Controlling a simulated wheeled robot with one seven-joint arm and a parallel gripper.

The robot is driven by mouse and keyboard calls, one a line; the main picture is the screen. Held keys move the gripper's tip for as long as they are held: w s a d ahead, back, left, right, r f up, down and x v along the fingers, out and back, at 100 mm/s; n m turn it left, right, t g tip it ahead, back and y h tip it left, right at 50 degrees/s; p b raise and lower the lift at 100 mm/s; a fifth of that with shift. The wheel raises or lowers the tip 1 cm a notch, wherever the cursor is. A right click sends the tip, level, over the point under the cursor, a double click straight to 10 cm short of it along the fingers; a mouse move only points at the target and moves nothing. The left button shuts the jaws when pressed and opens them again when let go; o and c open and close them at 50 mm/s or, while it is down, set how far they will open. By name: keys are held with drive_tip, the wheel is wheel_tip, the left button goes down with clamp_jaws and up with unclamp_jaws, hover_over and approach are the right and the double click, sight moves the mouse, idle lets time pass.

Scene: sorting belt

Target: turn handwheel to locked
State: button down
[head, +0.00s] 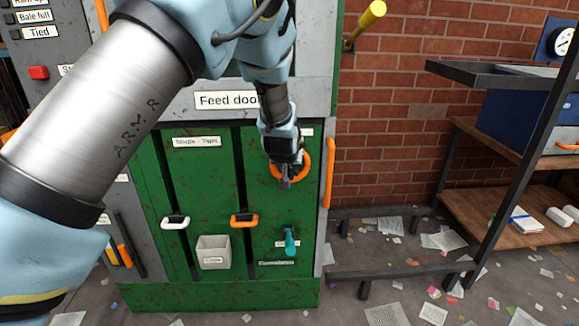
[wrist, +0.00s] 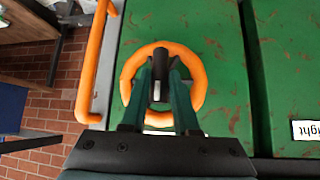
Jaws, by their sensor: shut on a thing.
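The handwheel is an orange ring (head: 304,160) on the right green door panel in the head view, partly hidden behind my gripper. In the wrist view the orange handwheel (wrist: 196,75) faces the camera, with a dark hub part at its middle. My gripper (head: 285,182) is at the wheel. In the wrist view the two fingers of my gripper (wrist: 160,70) reach over the lower rim to the middle and are shut on the handwheel. Exactly which part lies between the fingertips is hard to see. I cannot read a locked mark on the wheel.
An orange vertical bar (head: 330,172) stands right of the wheel. Below are a teal handle (head: 290,241), an orange handle (head: 244,220), a white handle (head: 175,222) and a grey bin (head: 213,252). A dark shelf rack (head: 500,75) stands at the right; paper litters the floor.

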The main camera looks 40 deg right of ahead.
drive_tip(key=c, duration=0.7)
unclamp_jaws()
drive_tip(key=b+v, duration=0.1)
drive_tip(key=v, duration=0.9)
drive_tip(key=shift+s+a+r+b, duration=0.15)
drive_tip(key=shift+a+r+b, duration=0.05)
drive_tip(key=shift+b, duration=0.1)
